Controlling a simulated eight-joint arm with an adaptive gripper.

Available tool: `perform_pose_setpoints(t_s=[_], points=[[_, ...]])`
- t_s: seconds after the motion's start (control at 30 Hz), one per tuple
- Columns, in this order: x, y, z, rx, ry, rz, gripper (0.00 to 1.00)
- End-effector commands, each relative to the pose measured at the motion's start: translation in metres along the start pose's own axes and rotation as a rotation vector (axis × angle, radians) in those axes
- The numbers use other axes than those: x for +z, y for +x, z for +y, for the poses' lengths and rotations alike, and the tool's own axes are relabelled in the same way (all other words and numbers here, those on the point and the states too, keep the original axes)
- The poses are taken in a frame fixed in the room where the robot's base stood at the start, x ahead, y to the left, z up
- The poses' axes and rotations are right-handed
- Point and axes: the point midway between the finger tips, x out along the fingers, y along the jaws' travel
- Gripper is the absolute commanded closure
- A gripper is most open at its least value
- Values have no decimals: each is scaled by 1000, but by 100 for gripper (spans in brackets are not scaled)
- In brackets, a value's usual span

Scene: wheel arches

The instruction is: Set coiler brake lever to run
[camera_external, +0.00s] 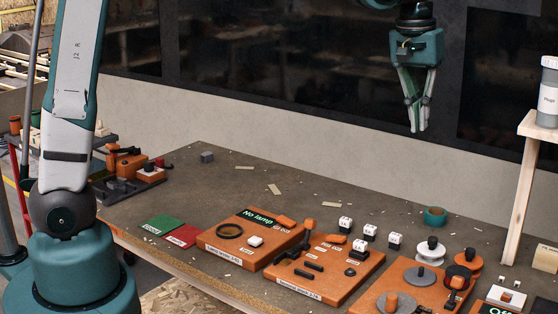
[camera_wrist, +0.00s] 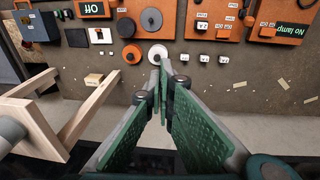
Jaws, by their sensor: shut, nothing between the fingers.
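An orange panel (camera_external: 428,292) with round grey discs stands at the front right of the bench; it looks like the coiler. The panel also shows at the top of the wrist view (camera_wrist: 172,22), where I cannot make out the lever. My gripper (camera_external: 416,130) hangs high above the back of the bench, pointing down, well apart from the panels. Its fingers (camera_wrist: 160,62) are together and empty.
Left of it stand an orange panel with levers and small labels (camera_external: 342,285) and one reading "No lamp" (camera_external: 225,240). Small white blocks (camera_external: 370,231), spools (camera_external: 430,250) and a teal ring (camera_external: 435,215) lie behind. A wooden stand (camera_external: 522,190) rises at right. The bench's back middle is mostly clear.

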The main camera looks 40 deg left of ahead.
Motion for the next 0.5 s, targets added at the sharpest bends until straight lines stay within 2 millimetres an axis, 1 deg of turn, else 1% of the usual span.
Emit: perform_pose_setpoints(t_s=[0.03,0.3,0.5], points=[[-1,3,10,-3,2,-8,100],[-3,23,58,-22,2,-47,100],[-1,40,94,-38,2,-75,100]])
